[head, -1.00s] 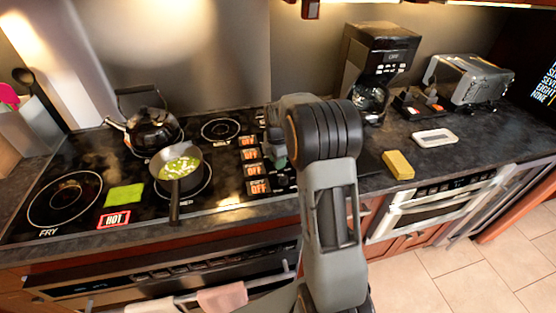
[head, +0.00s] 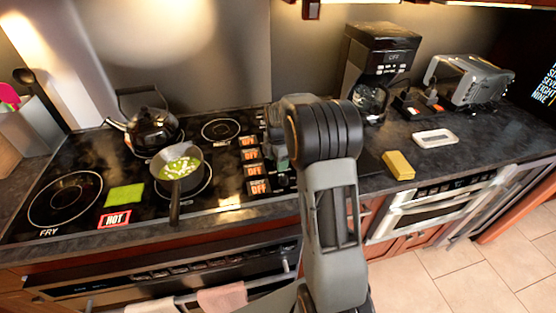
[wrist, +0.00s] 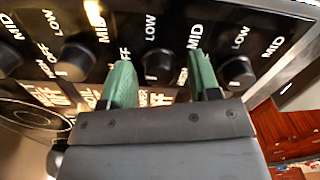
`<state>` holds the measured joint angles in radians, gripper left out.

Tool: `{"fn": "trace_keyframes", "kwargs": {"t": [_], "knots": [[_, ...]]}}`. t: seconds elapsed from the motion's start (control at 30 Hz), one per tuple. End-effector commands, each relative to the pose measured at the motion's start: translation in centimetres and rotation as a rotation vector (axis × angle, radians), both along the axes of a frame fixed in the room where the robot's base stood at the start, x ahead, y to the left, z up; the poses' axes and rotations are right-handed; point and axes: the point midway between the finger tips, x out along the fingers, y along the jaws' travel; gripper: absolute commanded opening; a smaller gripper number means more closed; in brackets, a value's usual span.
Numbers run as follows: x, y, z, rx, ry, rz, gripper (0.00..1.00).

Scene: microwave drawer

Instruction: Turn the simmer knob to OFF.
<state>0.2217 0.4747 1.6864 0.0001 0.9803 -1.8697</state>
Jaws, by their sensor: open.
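A row of dark control knobs runs along the right side of the black cooktop (head: 215,202). In the wrist view one knob (wrist: 158,65) lies between my two green fingertips, with LOW and MID marks around it. Other knobs stand to its left (wrist: 75,62) and right (wrist: 238,72). I cannot read which knob is the simmer one. My gripper (wrist: 162,80) is open, its fingers on either side of the middle knob; whether they touch it is unclear. In the head view my arm hides most of the knobs, and the displays (head: 254,168) beside them read OFF.
A pan (head: 180,165) with green food sits on a burner, its handle toward the front. A kettle (head: 153,130) stands behind it. A yellow sponge (head: 398,165) lies right of my arm.

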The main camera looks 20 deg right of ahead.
Motion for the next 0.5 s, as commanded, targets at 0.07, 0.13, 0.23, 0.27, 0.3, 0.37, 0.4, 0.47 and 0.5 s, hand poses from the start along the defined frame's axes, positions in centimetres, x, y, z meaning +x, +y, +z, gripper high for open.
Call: {"fn": "trace_keyframes", "kwargs": {"t": [0.07,0.13,0.23,0.27,0.3,0.37,0.4,0.47,0.5], "knots": [[0.0,0.0,0.0,0.0,0.0,-0.001,0.56],[0.0,0.0,0.0,0.0,0.0,-0.001,0.56],[0.1,0.0,0.6,-0.001,-0.002,-0.001,0.56],[0.1,0.0,0.9,-0.001,-0.003,-0.001,0.56],[0.1,0.0,1.5,-0.001,-0.004,-0.001,0.56],[0.1,0.0,2.5,-0.002,-0.005,0.0,0.56],[0.1,0.0,3.2,-0.002,-0.005,0.0,0.56],[0.1,0.0,4.5,-0.002,-0.006,0.0,0.56],[0.1,0.0,5.4,-0.002,-0.005,0.0,0.56]]}}
